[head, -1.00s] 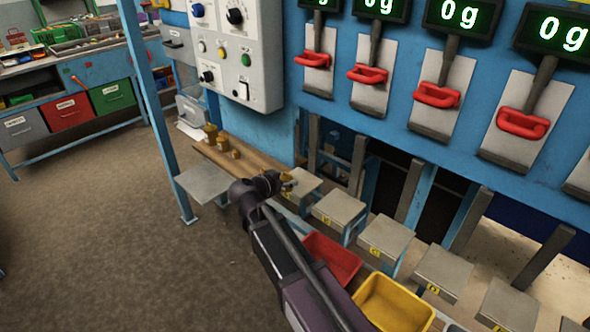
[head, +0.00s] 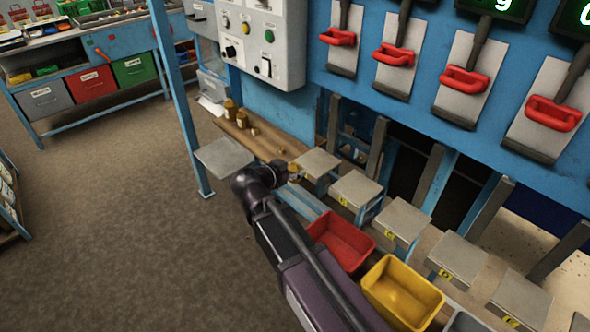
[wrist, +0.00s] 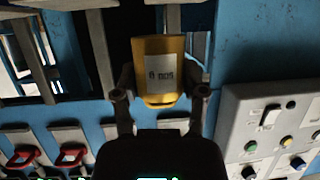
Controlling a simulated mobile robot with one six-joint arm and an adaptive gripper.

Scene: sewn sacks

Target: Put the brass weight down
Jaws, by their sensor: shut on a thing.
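My gripper (wrist: 159,86) is shut on the brass weight (wrist: 158,50), a yellow cylinder with a pale label, one finger on each side. The label's writing is too blurred to read surely. The held weight is small and mostly hidden there. I cannot tell how high it is above the surface below.
A grey plate (head: 223,158) juts out beside a blue post (head: 178,90). Several grey platforms run right. A red bin (head: 341,242) and a yellow bin (head: 402,292) lie below them.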

